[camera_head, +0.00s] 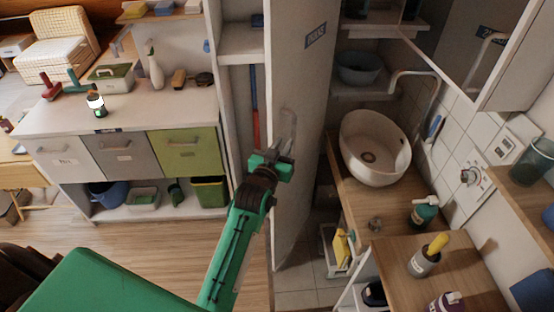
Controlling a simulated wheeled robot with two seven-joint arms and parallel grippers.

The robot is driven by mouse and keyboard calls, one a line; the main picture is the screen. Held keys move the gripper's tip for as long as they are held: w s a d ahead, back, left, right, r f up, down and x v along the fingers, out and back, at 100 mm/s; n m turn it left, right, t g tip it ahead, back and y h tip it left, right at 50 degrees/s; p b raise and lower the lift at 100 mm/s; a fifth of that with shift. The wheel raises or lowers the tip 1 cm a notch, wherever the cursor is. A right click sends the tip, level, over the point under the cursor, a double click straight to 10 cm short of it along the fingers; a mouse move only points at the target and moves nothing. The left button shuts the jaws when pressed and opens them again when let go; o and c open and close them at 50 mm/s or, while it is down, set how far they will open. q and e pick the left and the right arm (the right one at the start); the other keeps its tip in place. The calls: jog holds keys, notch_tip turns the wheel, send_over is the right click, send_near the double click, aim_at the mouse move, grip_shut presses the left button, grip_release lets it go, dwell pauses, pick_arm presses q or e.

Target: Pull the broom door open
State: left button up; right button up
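The broom door (303,85) is a tall pale panel in the middle of the head view, with a small blue label near its top. It stands ajar: the narrow closet beside it shows a broom handle (255,110), blue above and red below. A pale upright handle (288,128) is on the door. My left gripper (281,156), on a green arm, is at the lower end of this handle. Its fingers are small and dark here, so I cannot tell whether they are closed on the handle. My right gripper is out of view.
A counter (140,115) with drawers and cleaning items stands left of the closet. A white basin (375,147) on a wooden top is right of the door. A wooden shelf (455,275) with bottles is at lower right. Wooden floor (150,245) is clear at left.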

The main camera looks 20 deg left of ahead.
pick_arm(q)
jog(key=s+b, duration=0.1)
jog(key=s, duration=0.3)
jog(key=shift+s, duration=0.2)
